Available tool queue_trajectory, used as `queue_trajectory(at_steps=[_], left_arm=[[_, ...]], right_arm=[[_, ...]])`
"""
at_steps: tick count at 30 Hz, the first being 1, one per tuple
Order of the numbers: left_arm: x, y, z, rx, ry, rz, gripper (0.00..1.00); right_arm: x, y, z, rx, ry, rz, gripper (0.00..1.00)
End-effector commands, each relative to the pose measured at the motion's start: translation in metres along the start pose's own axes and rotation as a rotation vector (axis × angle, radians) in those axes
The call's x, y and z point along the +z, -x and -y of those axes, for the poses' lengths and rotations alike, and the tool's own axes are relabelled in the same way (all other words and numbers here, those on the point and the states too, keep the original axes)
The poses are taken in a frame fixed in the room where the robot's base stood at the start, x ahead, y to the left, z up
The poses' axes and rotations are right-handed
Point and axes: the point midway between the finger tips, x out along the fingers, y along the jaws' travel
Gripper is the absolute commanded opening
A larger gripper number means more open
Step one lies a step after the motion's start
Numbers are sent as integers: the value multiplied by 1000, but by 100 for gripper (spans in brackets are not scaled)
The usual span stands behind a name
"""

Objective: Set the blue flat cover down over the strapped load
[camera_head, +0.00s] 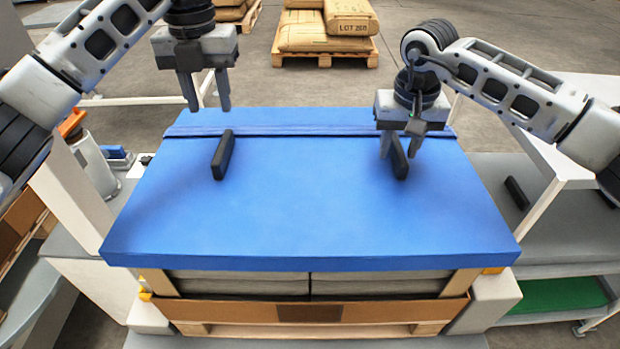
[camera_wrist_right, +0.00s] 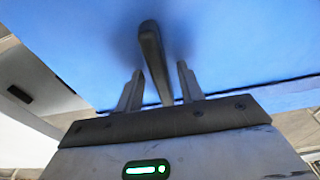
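The blue flat cover (camera_head: 300,205) lies level on top of the load (camera_head: 240,284), whose grey layers and corner posts show beneath its front edge. Two black handles stand on it, a left handle (camera_head: 223,155) and a right handle (camera_head: 399,158). My left gripper (camera_head: 209,108) is open and empty, above and behind the left handle, apart from it. My right gripper (camera_head: 403,155) is open at the right handle, its fingers on either side. In the right wrist view the handle (camera_wrist_right: 152,55) runs between the two open fingers (camera_wrist_right: 158,92), with gaps beside it.
A wooden pallet (camera_head: 320,330) with a brown band carries the load. Stacked sacks (camera_head: 325,30) stand on a pallet behind. A grey shelf unit with a green mat (camera_head: 558,296) is at right. A white cylinder (camera_head: 95,165) and small items stand at left.

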Motion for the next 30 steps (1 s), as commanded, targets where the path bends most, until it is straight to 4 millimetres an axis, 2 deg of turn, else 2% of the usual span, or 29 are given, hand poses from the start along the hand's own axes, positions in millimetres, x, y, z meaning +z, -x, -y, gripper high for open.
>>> queue_trajectory(at_steps=[3,8,11,21,25,30], left_arm=[[0,13,0,1,1,1,38],[0,19,0,1,1,-1,38],[0,19,0,0,1,-2,38],[0,19,0,0,1,-1,38],[0,18,0,0,1,-1,38],[0,18,0,0,0,-1,38]], right_arm=[[0,0,0,0,0,0,38],[0,7,0,-1,0,-2,38],[-1,22,0,0,0,-5,38],[-1,93,0,0,0,-4,38],[0,110,0,0,0,-2,38],[0,120,0,0,0,0,38]])
